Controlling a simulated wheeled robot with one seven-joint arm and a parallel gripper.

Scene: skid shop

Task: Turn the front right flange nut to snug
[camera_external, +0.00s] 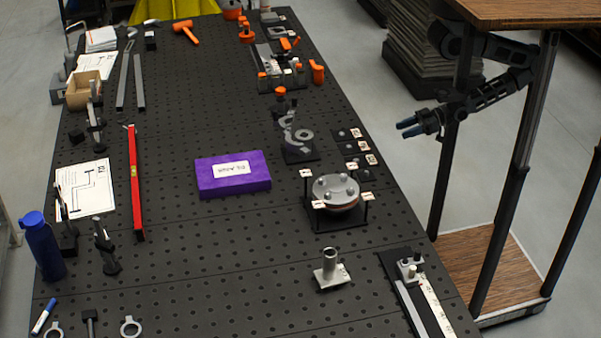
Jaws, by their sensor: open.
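A round grey flange (336,189) with several nuts on its top face sits on a dark stand on the perforated table, right of the middle. Small pale label tags stand around it, their writing too small to read. I cannot tell which nut is the front right one. My gripper (405,128) is open and empty, off the table's right edge, up and to the right of the flange.
A purple box (233,174) lies left of the flange. A small metal pipe piece (331,269) stands in front of it, and a grey curved part (297,138) stands behind it. A rail with a ruler strip (437,306) lies front right. A blue bottle (42,246) stands front left. Table space between box and flange is clear.

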